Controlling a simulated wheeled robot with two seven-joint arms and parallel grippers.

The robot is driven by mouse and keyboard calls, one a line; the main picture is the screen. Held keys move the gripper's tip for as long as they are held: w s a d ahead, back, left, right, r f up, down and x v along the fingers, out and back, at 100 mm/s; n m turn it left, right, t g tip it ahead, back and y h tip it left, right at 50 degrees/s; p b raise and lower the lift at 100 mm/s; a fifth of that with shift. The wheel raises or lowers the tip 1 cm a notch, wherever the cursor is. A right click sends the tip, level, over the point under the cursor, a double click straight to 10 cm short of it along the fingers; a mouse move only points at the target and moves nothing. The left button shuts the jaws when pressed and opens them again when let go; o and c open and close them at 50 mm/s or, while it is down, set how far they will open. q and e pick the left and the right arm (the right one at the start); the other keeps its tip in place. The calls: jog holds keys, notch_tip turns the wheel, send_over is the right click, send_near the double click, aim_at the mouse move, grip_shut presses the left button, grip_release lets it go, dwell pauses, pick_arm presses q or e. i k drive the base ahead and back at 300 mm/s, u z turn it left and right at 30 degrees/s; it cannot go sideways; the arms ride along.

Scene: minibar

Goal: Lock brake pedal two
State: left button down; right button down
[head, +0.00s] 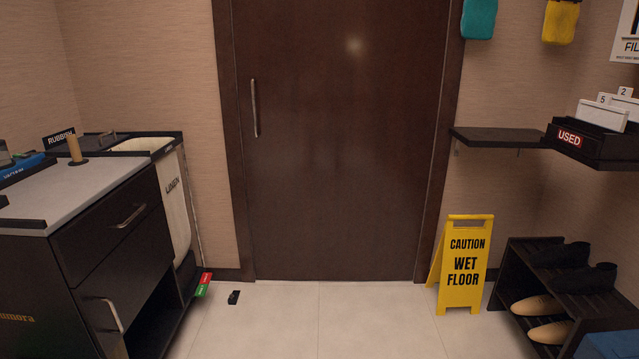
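A small pedal with a red part (207,277) and a green part (202,290) sticks out low at the far right end of the dark housekeeping cart (105,215). Lettering on both parts is too small to read. I see no number that marks it as pedal two, and no other pedal shows. Neither of my grippers is in view.
A small black object (234,297) lies on the floor just right of the pedal. A yellow wet floor sign (465,265) and a shoe rack (508,280) stand at right. A closed brown door (345,140) is ahead. The middle floor (330,320) is clear.

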aim_at(202, 286)
jog(key=z, duration=0.15)
jog(key=i, duration=2.55)
jog(key=u, duration=1.05)
jog(key=i, duration=1.25)
jog(key=u, duration=1.7)
jog(key=i, duration=0.5)
jog(key=u, duration=0.35)
